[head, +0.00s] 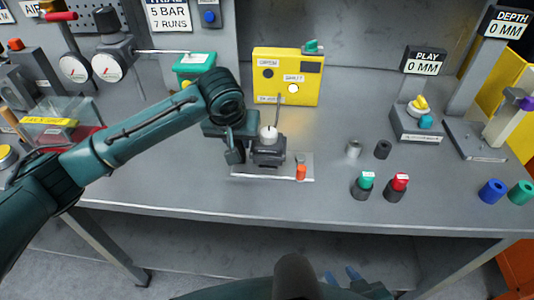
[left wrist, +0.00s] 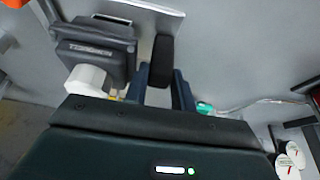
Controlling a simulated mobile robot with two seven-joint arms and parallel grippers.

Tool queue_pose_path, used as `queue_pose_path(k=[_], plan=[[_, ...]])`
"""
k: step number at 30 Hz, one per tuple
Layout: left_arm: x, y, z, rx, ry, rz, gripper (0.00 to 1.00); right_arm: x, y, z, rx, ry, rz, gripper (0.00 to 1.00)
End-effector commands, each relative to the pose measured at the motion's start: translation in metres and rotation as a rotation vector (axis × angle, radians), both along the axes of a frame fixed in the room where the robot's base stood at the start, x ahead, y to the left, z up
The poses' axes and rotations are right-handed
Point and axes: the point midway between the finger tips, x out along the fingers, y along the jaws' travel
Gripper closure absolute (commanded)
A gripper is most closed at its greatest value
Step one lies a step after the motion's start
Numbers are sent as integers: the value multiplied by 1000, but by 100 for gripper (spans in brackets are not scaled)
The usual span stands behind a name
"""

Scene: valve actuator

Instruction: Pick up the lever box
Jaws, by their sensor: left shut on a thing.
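A dark box with a white cap (head: 268,152), which I take for the lever box, sits at the back left of a pale plate (head: 245,177) on the bench. It also shows in the left wrist view (left wrist: 95,48), with a label on its side. My left gripper (head: 236,150) is at the left side of this box. In the left wrist view its fingers (left wrist: 160,85) are shut on a black rounded bar beside the box. The join between bar and box is hidden. Part of my right arm shows at the bottom edge; its jaws are unclear.
An orange peg (head: 301,171) stands at the plate's right end. A yellow box (head: 287,75) stands behind, and a green box (head: 193,66) at the back left. Green (head: 365,186) and red (head: 397,187) capped cylinders stand to the right. The bench front is clear.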

Motion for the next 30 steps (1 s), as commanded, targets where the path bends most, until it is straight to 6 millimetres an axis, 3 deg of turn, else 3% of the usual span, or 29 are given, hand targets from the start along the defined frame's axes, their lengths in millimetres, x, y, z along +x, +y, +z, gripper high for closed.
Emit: queue_pose_path(k=[17, 20, 30], plan=[[1, -1, 5, -4, -6, -1, 100, 0, 0, 0, 0, 0, 0, 64], [1, -1, 16, -5, -7, -1, 100, 0, 0, 0, 0, 0, 0, 64], [1, -1, 79, -4, -7, -1, 100, 0, 0, 0, 0, 0, 0, 64]])
